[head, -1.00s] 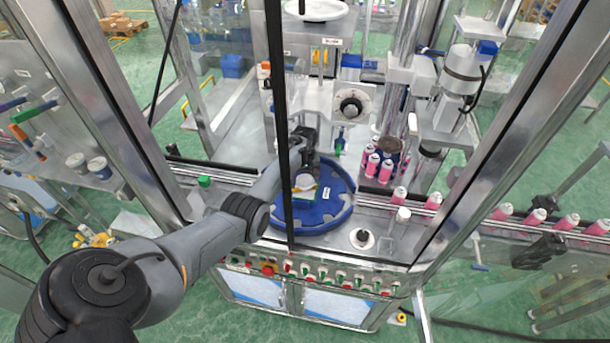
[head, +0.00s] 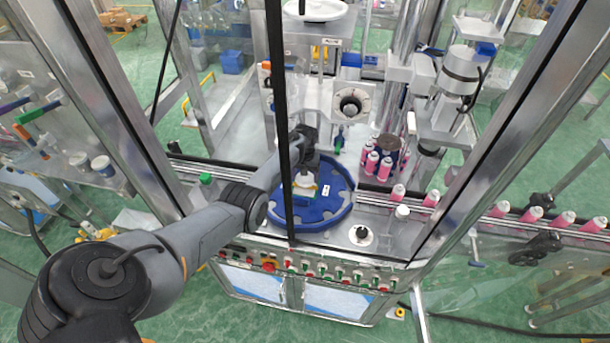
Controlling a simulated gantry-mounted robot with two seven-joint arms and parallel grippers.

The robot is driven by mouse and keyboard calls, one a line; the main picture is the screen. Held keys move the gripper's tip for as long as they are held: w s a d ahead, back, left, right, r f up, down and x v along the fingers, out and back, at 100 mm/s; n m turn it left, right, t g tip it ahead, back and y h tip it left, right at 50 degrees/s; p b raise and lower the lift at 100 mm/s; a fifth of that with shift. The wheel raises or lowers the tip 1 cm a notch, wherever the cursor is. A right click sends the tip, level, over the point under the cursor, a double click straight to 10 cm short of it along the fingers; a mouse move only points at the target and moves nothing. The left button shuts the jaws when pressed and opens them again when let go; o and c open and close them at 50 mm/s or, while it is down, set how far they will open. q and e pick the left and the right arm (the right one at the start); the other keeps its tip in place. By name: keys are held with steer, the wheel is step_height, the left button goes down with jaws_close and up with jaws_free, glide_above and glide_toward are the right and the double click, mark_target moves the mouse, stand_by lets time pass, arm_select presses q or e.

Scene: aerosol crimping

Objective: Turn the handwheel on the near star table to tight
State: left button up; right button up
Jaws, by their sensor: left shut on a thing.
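The near star table is a blue notched disc (head: 325,213) on the machine deck, in the middle of the head view. A pale hub piece with a yellow-green edge (head: 305,188) shows at its centre; I take this to be the handwheel area, partly hidden by the gripper and a dark frame post. My left gripper (head: 304,174) comes down from above and is shut on the handwheel there. Its fingertips are small and mostly hidden. My right gripper is not in view.
A dark vertical post (head: 279,120) crosses in front of my left arm. Pink cans (head: 376,163) stand behind right of the disc, and more pink cans (head: 532,216) line the conveyor. A dial (head: 351,105) is behind. Buttons (head: 310,269) line the front edge.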

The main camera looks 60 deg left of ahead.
mark_target(305, 178)
arm_select(q)
steer(key=o, duration=1)
steer(key=shift+r, duration=5.4)
